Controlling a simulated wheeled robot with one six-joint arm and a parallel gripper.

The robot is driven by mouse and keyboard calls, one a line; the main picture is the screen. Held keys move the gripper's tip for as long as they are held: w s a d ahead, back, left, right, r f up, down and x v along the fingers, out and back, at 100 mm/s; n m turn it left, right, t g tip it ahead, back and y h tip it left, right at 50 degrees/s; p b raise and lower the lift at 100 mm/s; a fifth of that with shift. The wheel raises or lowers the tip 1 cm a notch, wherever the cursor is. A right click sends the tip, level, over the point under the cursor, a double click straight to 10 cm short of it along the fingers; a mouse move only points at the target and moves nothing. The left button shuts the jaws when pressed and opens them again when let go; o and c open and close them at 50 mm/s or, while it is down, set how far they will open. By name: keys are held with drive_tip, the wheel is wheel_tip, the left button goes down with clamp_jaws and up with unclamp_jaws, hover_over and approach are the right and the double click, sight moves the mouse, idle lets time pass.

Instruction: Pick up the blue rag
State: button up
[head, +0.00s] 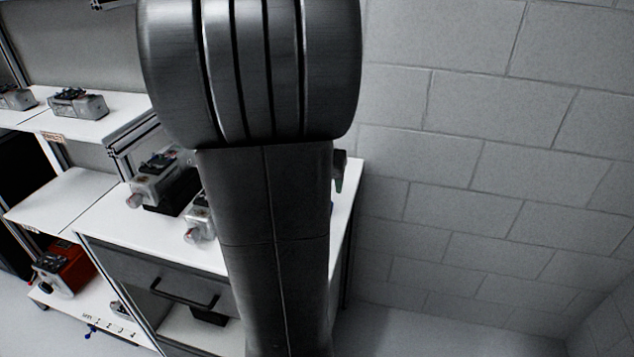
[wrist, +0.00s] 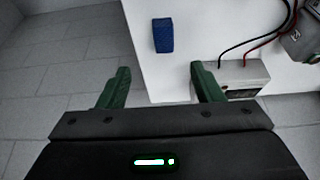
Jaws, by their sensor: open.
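The blue rag (wrist: 163,35) lies as a small blue block shape on the white tabletop in the wrist view, close to the table's left edge. My gripper (wrist: 158,84) is open and empty, with its two green fingers spread apart. In that picture the rag is above the gap between the fingertips and apart from them. In the head view my arm covers most of the white table, and the rag cannot be made out clearly. Part of my gripper (head: 340,171) shows there just right of the arm, at the table's far right.
A grey box with red and black cables (wrist: 243,76) stands right of the fingers, close to the right one. Servo units (head: 165,180) stand on the white table (head: 105,222). A block wall (head: 480,150) rises at the right. Shelves with more units (head: 78,103) are at the left.

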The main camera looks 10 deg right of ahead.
drive_tip(key=x, duration=0.9)
drive_tip(key=shift+w+a+f, duration=0.1)
drive_tip(key=shift+w+a, duration=0.05)
drive_tip(key=shift+w, duration=0.05)
drive_tip(key=shift+p+x, duration=0.35)
drive_tip(key=shift+x, duration=1.85)
drive_tip(key=shift+w+a, duration=0.15)
drive_tip(key=c, duration=1.1)
drive_tip(key=shift+o, duration=0.2)
